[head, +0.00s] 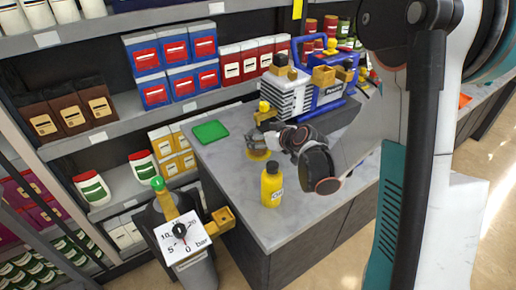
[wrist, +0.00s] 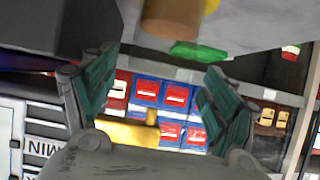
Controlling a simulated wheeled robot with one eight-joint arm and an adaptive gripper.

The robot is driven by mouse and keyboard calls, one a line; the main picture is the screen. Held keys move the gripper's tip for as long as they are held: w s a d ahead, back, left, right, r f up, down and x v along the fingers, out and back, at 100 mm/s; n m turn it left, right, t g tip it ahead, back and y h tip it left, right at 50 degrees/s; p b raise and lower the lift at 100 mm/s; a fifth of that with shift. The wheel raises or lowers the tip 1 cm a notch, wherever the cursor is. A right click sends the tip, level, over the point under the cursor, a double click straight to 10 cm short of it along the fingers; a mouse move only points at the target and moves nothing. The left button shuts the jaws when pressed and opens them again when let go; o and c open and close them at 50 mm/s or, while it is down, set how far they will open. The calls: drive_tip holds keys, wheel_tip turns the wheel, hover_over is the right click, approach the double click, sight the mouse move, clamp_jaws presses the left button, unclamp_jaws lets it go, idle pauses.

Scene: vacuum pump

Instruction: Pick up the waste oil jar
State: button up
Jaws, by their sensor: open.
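My gripper (head: 252,143) is over the grey counter (head: 305,233), beside the vacuum pump. Its two fingers are spread apart in the wrist view (wrist: 150,100), with nothing held between them. A brown cylinder (wrist: 170,18), perhaps the waste oil jar, shows at the top of the wrist view, outside the finger gap and partly cut off. A yellow bottle with an oil label (head: 272,186) stands upright nearer the front edge, apart from the gripper. No jar is clearly marked as waste oil.
The blue and white pump (head: 292,92) stands behind the gripper. A green mat (head: 210,131) lies at the counter's back left corner. A pressure gauge (head: 182,238) stands in front at the left. Stocked shelves (head: 100,143) line the back. The counter's front is mostly clear.

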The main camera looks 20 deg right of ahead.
drive_tip(key=x, duration=0.3)
drive_tip(key=shift+s+b, duration=0.1)
drive_tip(key=shift+b, duration=0.2)
drive_tip(key=shift+r, duration=0.1)
drive_tip(key=shift+c, duration=0.3)
drive_tip(key=c, duration=1.3)
drive_tip(key=shift+r, duration=0.2)
